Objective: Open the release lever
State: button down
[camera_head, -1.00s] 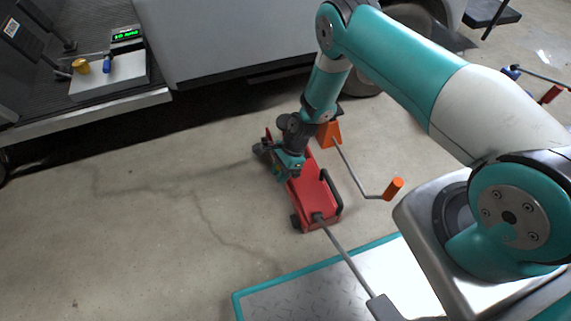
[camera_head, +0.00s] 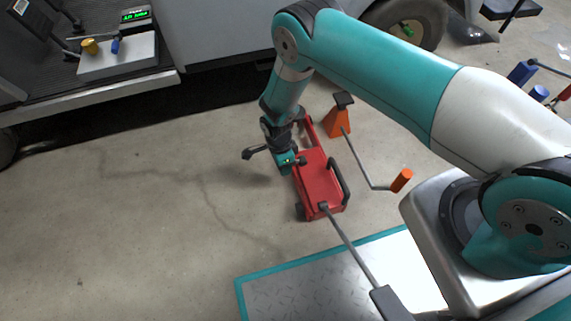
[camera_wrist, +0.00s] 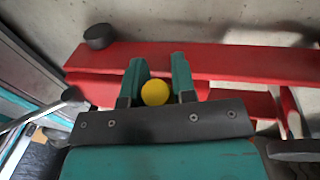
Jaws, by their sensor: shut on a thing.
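A red floor jack (camera_head: 318,186) stands on the concrete with a long grey handle (camera_head: 347,245) slanting toward me. My gripper (camera_head: 288,161) is low at the jack's left side. In the wrist view my gripper's two teal fingers (camera_wrist: 155,88) stand on either side of a round yellow knob (camera_wrist: 155,93) and are shut on it. The knob appears to be the end of the release lever; the lever's shaft is hidden. The jack's red side (camera_wrist: 230,62) lies just beyond the fingers. In the head view my wrist hides the knob.
An orange stand (camera_head: 337,120) and a crank with an orange grip (camera_head: 401,180) are close on the jack's right. A teal-edged metal plate (camera_head: 290,290) lies in front. A grey vehicle (camera_head: 215,30) stands behind. Floor at left is clear.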

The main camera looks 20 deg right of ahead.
jog(key=shift+f, duration=0.15)
jog(key=c, duration=0.9)
grip_release()
jog(key=w+r+p, duration=0.1)
jog(key=r+p, duration=0.1)
jog(key=r, duration=0.3)
jog(key=w+r+p, duration=0.1)
jog(key=r+p, duration=0.2)
jog(key=r, duration=0.3)
jog(key=w+a+r+p, duration=0.1)
jog(key=r+p, duration=0.1)
jog(key=r, duration=0.4)
jog(key=shift+r, duration=0.1)
